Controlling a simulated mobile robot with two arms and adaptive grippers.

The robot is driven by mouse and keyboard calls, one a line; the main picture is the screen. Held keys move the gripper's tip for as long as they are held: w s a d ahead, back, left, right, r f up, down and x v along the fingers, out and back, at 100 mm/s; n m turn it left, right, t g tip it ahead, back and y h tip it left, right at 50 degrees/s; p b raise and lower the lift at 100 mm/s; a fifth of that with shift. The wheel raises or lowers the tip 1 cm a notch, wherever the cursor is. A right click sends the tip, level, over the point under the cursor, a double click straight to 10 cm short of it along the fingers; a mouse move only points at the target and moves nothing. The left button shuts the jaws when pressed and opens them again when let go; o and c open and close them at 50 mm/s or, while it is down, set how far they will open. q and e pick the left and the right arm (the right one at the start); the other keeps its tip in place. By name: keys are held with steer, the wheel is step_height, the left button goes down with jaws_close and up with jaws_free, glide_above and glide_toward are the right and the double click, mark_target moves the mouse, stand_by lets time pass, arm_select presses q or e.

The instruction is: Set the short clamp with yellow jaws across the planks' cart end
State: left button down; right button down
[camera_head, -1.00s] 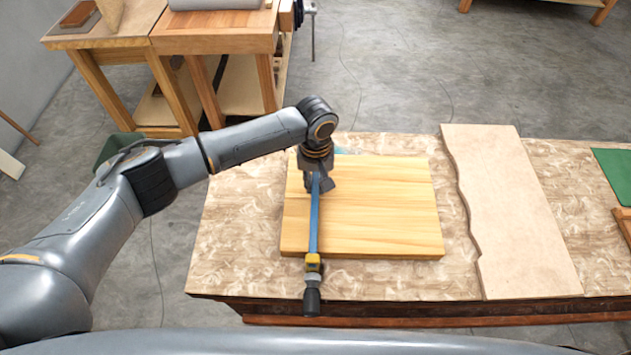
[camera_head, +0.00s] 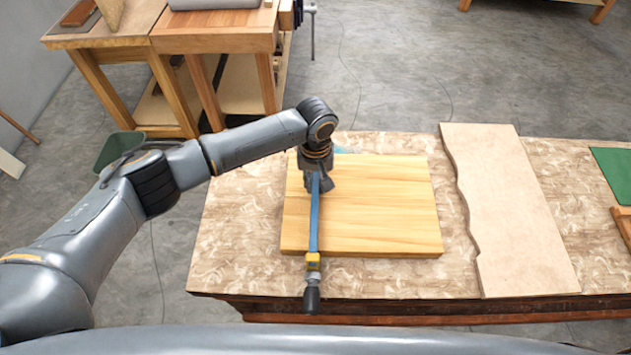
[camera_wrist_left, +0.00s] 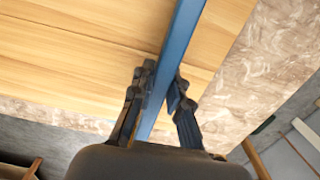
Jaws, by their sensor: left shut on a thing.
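The planks (camera_head: 385,205) lie together as a pale wooden panel on the workbench; they also fill the upper left of the left wrist view (camera_wrist_left: 80,45). The clamp, a blue bar (camera_head: 314,225) with a yellow jaw (camera_head: 313,262) and dark handle, lies across the panel near its left end. The yellow jaw and handle stick out past the panel's near edge. My left gripper (camera_head: 317,183) is shut on the blue bar near its far part. In the left wrist view its fingers (camera_wrist_left: 160,95) flank the bar. The clamp's far jaw is hidden behind my gripper. My right gripper is not in view.
A pale board with a wavy edge (camera_head: 510,210) lies on the bench to the right of the panel. A green sheet (camera_head: 613,172) is at the far right. The bench top (camera_head: 235,240) left of the panel is clear. Another wooden table (camera_head: 215,38) stands at the back left.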

arm_select(q)
steer(key=c, duration=1.2)
jaws_free()
step_height(320, 180, up, 12)
steer(key=shift+w+f, duration=0.1)
steer(key=shift+r+p, duration=3.05)
steer(key=shift+p, duration=0.4)
